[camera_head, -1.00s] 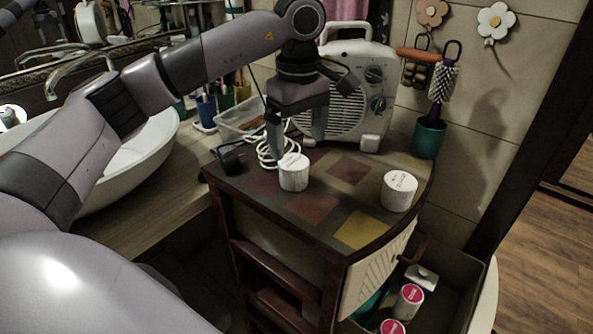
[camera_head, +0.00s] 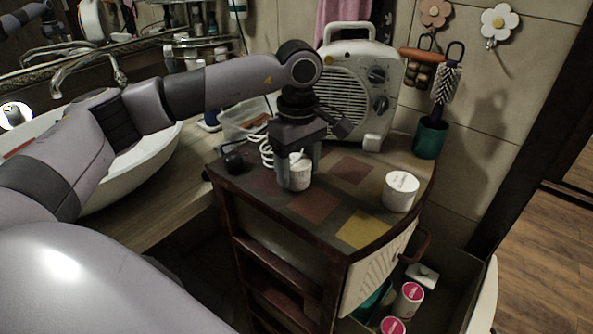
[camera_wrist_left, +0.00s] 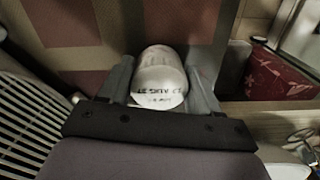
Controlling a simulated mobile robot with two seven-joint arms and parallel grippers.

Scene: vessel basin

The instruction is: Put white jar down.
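A small white jar (camera_head: 299,173) is upright on or just above the left part of the patchwork-topped cabinet (camera_head: 287,209). My left gripper (camera_head: 299,178) points down over it with one finger on each side. In the left wrist view the jar (camera_wrist_left: 160,78) sits between the fingers, which appear to press on its sides; dark lettering shows on it. Whether its base touches the top is hard to tell. A second white jar (camera_head: 400,191) stands apart at the right of the cabinet top. My right gripper is not in view.
A white fan heater (camera_head: 352,92) stands behind the gripper. A green cup with a brush (camera_head: 431,138) is at the back right. A black object (camera_head: 235,161) and a clear tray (camera_head: 243,120) lie left. A white basin (camera_head: 140,165) is further left. Bare tiles lie between the jars.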

